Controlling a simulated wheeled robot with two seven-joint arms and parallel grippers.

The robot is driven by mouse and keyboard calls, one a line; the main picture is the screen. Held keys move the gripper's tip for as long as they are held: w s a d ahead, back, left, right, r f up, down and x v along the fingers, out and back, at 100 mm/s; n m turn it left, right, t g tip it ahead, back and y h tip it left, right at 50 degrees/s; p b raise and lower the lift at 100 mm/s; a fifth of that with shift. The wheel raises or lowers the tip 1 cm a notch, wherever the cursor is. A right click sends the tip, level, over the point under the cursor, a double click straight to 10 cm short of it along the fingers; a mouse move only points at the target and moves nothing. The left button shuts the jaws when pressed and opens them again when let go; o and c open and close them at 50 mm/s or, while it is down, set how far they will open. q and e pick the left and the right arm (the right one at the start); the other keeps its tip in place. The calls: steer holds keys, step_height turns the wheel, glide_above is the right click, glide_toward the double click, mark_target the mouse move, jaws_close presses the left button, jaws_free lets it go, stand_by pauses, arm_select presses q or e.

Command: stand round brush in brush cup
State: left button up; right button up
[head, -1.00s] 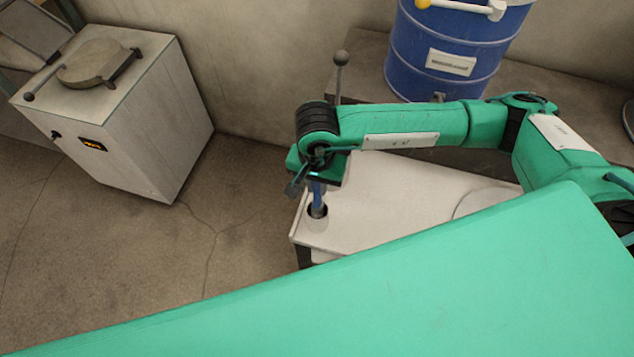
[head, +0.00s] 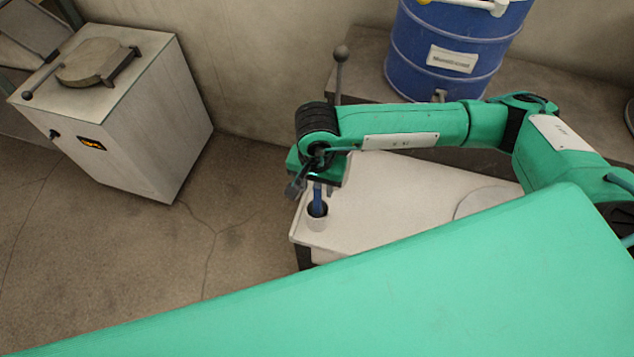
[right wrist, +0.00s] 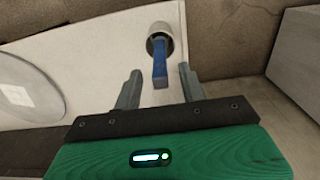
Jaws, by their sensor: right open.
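The white brush cup (head: 317,221) stands near the left end of the white table. The blue brush (head: 317,200) is in the cup, its handle sticking up out of the opening; its lower end is hidden inside. My right gripper (head: 307,187) is just above the brush and cup. In the right wrist view, my right gripper (right wrist: 158,83) has its fingers apart, with the blue brush handle (right wrist: 160,69) between and beyond them, not gripped. The cup (right wrist: 160,36) shows there at the brush's far end. My left gripper is not in view.
The white table (head: 400,190) carries a pale round plate (head: 487,202) to the right. A blue drum (head: 455,48) stands on a ledge behind my right arm. A pale cabinet (head: 120,120) stands at left, with open floor between it and the table.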

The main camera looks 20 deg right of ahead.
steer(key=shift+r, duration=0.1)
steer(key=shift+r, duration=0.3)
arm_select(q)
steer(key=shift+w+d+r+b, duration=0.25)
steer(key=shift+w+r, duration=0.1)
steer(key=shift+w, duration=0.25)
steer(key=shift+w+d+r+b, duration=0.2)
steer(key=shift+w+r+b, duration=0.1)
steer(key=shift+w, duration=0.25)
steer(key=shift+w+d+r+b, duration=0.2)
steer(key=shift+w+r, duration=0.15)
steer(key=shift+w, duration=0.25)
arm_select(e)
step_height(320, 180, up, 13)
